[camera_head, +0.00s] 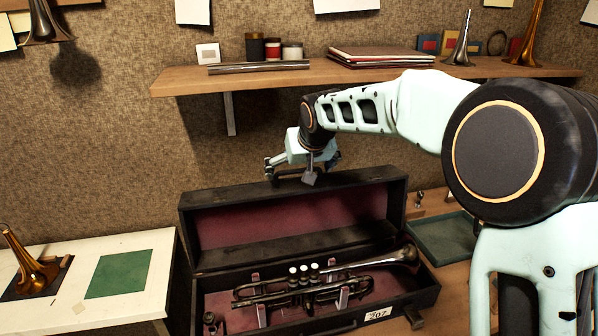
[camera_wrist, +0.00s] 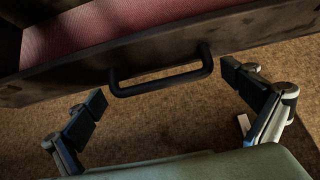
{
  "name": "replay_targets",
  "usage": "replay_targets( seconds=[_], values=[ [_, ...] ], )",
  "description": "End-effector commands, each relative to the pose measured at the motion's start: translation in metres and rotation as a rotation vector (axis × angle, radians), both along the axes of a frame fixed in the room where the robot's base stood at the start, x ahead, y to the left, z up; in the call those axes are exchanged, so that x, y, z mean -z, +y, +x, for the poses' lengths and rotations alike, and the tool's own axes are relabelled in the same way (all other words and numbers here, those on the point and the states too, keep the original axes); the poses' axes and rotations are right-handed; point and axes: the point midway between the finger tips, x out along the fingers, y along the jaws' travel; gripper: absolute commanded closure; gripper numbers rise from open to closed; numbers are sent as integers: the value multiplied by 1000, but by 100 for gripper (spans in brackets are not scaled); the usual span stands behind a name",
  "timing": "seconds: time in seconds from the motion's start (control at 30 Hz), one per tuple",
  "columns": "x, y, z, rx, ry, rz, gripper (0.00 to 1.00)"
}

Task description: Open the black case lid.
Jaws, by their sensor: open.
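The black case (camera_head: 428,296) stands on the bench with its lid (camera_head: 300,218) raised at the back, showing a dark red lining. A brass trumpet (camera_head: 372,262) lies in the case's lower part. My gripper (camera_head: 290,176) is open at the upper edge of the raised lid. In the wrist view, the black lid handle (camera_wrist: 160,86) lies between the two spread fingers of my gripper (camera_wrist: 166,104), toward the lid side. I see no finger clearly touching it. The handle is hard to make out in the head view.
A wooden shelf (camera_head: 185,83) with jars, books and horn parts runs along the wall above the lid. A green tray (camera_head: 443,238) lies right of the case. A white table (camera_head: 130,305) with a green mat (camera_head: 119,274) and a horn bell (camera_head: 32,270) stands left.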

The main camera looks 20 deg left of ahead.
Motion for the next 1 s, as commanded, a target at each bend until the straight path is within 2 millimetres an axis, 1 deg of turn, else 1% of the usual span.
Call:
replay_targets(
  seconds=[0.17,0.4,0.57,0.73,1.0],
  values=[
    [-24,-10,-13,0,-5,1,0],
    [-63,-26,-39,1,-6,2,0],
    [-82,-35,-52,1,-5,3,0],
    [-91,-39,-58,-1,-4,2,0],
    [-92,-39,-59,-1,-3,1,0]
  ],
)
